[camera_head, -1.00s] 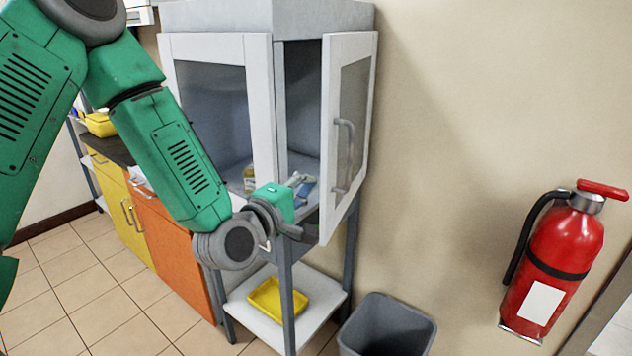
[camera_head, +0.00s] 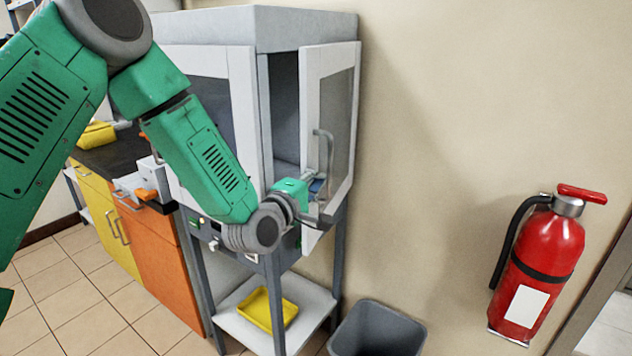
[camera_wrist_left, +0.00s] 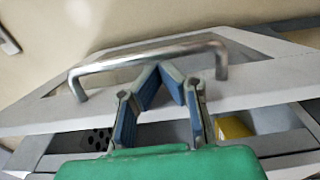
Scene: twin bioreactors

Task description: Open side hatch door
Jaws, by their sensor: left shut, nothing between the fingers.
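The side hatch door (camera_head: 343,215) is a white-framed panel with a dark window and a grey bar handle (camera_head: 322,160). It stands partly open, with a dark gap between it and the cabinet front. In the left wrist view the fingertips (camera_wrist_left: 160,68) are together and empty, close to the metal handle (camera_wrist_left: 150,55), which stays outside the fingers. I cannot tell whether they touch the door. My right gripper is not in view.
The cabinet (camera_head: 300,22) stands against the beige wall. A yellow tray (camera_head: 262,308) lies on its lower shelf. A grey bin (camera_head: 385,325) stands on the floor to the right. A red fire extinguisher (camera_head: 540,260) is at the right. Orange and yellow cupboards (camera_head: 155,255) are at the left.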

